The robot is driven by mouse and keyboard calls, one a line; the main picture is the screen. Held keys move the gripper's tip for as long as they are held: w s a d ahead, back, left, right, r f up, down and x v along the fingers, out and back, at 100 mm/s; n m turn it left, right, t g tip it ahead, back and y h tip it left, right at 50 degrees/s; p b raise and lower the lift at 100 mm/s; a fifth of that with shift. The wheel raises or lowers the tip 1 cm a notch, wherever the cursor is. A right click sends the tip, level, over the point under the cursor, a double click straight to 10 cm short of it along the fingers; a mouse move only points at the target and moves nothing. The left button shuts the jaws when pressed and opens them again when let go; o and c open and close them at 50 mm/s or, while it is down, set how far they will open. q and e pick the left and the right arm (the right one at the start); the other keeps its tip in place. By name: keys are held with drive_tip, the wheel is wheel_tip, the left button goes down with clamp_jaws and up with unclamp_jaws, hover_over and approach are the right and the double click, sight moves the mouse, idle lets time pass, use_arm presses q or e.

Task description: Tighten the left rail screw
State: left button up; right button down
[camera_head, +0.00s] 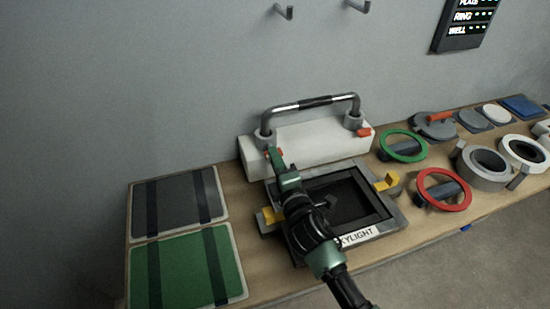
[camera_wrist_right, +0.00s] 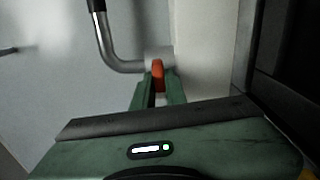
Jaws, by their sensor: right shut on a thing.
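The grab rail (camera_head: 312,103), a silver bar with a dark middle grip, stands on a white block (camera_head: 305,140) at the back of the bench. The left rail screw (camera_wrist_right: 157,75) is orange-red and sits at the rail's left foot (camera_head: 265,138). My right gripper (camera_head: 272,153) is at that left foot, with its fingers shut on the screw. In the right wrist view the screw shows between the two green fingertips (camera_wrist_right: 158,92). A second orange-red screw (camera_head: 363,132) is at the right foot. My left gripper is not in view.
A dark skylight frame (camera_head: 368,236) with yellow latches lies under my right arm. Green (camera_head: 404,146) and red (camera_head: 443,190) rings stand to the right. Grey (camera_head: 178,203) and green (camera_head: 187,269) panels lie at the left. The wall is close behind the rail.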

drive_tip(key=c, duration=1.4)
unclamp_jaws()
drive_tip(key=shift+c, duration=0.2)
drive_tip(key=v, duration=0.8)
drive_tip(key=shift+b, duration=0.3)
